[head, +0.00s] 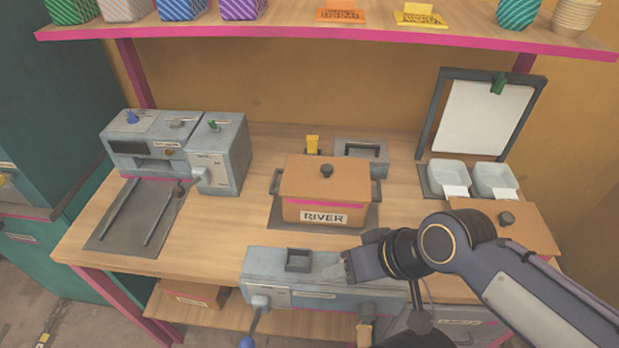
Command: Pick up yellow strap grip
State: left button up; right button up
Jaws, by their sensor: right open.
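A small upright yellow grip (313,145) stands at the back of the bench, just behind the brown box labelled RIVER (327,185). Its lower part is hidden by the box. My right gripper (348,266) reaches in from the right, low over the grey machine at the bench's front edge. It is open and well in front of the yellow grip, with the RIVER box between them. My left gripper is not in view.
A grey machine with a slotted tray (135,215) stands at the left. A grey block (361,155) sits beside the yellow grip. White trays (448,177), another brown box (518,226) and a clipboard (485,115) are at the right. A shelf (300,27) overhangs the back.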

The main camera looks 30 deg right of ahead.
aim_at(312, 141)
jog(key=i+j+z, duration=0.15)
jog(key=j+z, duration=0.15)
jog(key=j, duration=0.45)
jog(key=i+j+z, duration=0.1)
jog(key=j+z, duration=0.2)
jog(key=j, duration=0.5)
